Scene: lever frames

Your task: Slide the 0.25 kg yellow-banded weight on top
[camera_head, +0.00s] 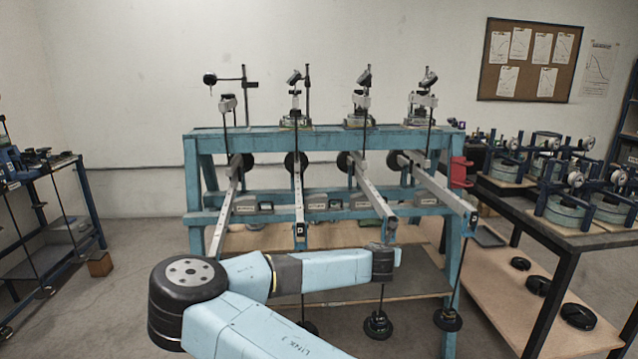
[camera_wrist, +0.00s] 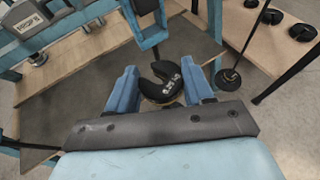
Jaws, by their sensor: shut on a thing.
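My gripper (camera_wrist: 161,70) is shut on a black slotted weight (camera_wrist: 168,84) with white lettering, which sits between its two blue fingers in the wrist view. The lettering is too small to read, and I cannot make out a yellow band. In the head view my arm reaches right in front of the lever frame, and its end hides the held weight. A weight hanger (camera_head: 378,325) with a black stack hangs below my gripper on a thin rod. I cannot tell whether the held weight touches that rod.
The blue lever frame (camera_head: 330,133) carries several grey levers. Another loaded hanger (camera_head: 447,320) hangs to the right, also seen in the wrist view (camera_wrist: 228,77). Loose black weights (camera_head: 578,315) lie on a low wooden shelf (camera_head: 500,285) at right. A side bench (camera_head: 50,165) stands left.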

